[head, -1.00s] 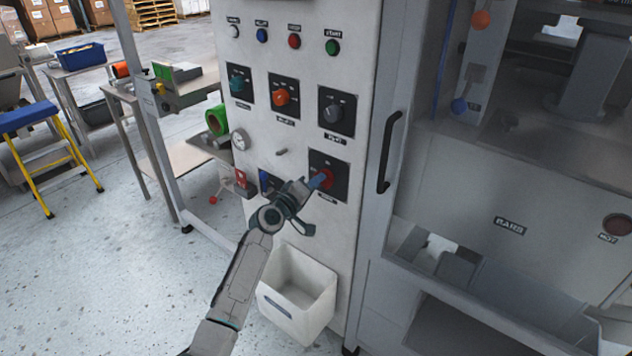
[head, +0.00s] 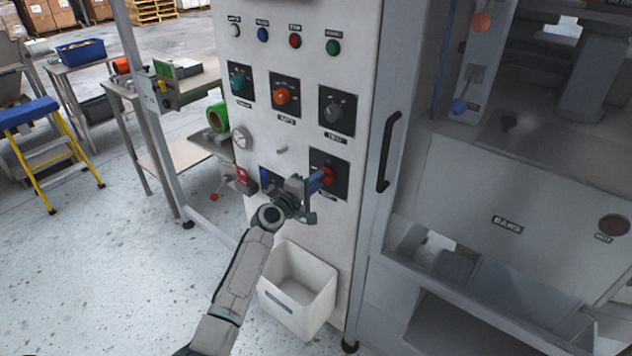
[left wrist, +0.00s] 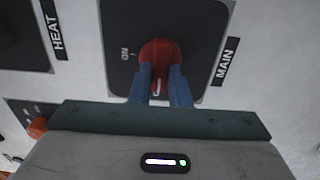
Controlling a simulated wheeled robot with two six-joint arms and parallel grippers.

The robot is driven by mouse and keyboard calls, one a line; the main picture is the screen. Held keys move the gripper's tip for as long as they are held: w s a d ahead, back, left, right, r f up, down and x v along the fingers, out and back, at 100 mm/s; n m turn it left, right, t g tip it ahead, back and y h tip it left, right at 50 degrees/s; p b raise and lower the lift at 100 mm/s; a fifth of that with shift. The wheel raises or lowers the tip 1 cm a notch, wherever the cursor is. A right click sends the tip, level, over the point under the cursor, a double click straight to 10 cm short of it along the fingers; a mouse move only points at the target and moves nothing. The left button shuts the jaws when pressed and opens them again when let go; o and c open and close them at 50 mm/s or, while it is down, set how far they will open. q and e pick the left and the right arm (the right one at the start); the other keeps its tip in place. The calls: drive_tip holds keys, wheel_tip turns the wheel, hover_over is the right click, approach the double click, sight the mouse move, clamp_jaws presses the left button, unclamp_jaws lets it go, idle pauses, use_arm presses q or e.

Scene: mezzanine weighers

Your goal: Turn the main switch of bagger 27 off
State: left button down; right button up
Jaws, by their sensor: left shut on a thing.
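The main switch is a red rotary knob (head: 327,176) on a dark square plate, low on the right of the white control panel. In the left wrist view the red knob (left wrist: 159,52) sits beside a label reading MAIN, with a small mark on the plate to its left. My left gripper (left wrist: 160,85) is shut on the red knob, with one blue finger on each side of it. In the head view the left gripper (head: 318,182) reaches the knob from the lower left. The fingers hide part of the knob. My right gripper is not in view.
Above are an orange knob (head: 282,96), a grey knob (head: 333,111), a teal knob (head: 238,82) and a row of small buttons. A white bin (head: 298,290) hangs below the panel. A black door handle (head: 388,150) stands to the right.

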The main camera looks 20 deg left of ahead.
use_arm(q)
drive_tip(key=c, duration=1.4)
unclamp_jaws()
drive_tip(key=shift+o, duration=0.2)
drive_tip(key=b+v, duration=0.1)
drive_tip(key=v, duration=1)
drive_tip(key=shift+w, duration=0.1)
